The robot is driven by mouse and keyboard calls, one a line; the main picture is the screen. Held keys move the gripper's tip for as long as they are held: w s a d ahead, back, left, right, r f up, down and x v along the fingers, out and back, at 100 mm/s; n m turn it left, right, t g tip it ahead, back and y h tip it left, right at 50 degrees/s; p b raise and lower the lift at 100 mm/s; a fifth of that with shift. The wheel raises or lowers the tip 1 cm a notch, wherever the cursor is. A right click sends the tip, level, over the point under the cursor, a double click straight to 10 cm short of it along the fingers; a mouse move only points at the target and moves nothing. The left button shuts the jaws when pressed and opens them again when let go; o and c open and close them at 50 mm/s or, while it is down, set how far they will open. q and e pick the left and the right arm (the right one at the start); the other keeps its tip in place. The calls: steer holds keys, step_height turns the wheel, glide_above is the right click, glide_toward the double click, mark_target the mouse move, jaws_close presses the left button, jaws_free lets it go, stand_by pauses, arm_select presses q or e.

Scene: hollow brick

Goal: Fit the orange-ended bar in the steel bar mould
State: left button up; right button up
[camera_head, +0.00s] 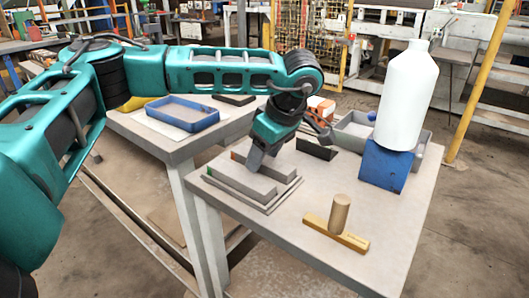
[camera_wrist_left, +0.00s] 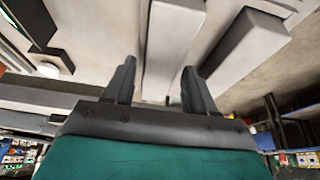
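The steel mould (camera_head: 262,206) is a flat grey plate on the near table. Two grey bars lie on it side by side. The rear bar (camera_head: 284,174) has an orange end at its left, and the front bar (camera_head: 245,186) has a green end. My left gripper (camera_head: 256,162) points down over the rear bar and hides part of it. In the left wrist view the gripper (camera_wrist_left: 160,88) has its fingers apart, with a grey bar (camera_wrist_left: 172,45) showing between them and another (camera_wrist_left: 246,45) to the right. I cannot tell whether the fingers touch the bar. My right gripper is not in view.
A wooden T-shaped tool (camera_head: 338,228) stands at the table's front. A white bottle (camera_head: 405,95) stands on a blue block (camera_head: 385,167) at the right, by a grey tray (camera_head: 424,143). A blue tray (camera_head: 181,113) sits on the left table. The table's right front is clear.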

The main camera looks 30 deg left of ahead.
arm_select(q)
steer(key=shift+o, duration=0.9)
steer(key=p+v, duration=0.1)
steer(key=v, duration=0.5)
steer(key=shift+r+p, duration=0.15)
steer(key=shift+p, duration=0.25)
steer(key=p+v, duration=0.1)
steer(key=v, duration=0.5)
steer(key=shift+d+r, duration=0.2)
steer(key=shift+r, duration=0.05)
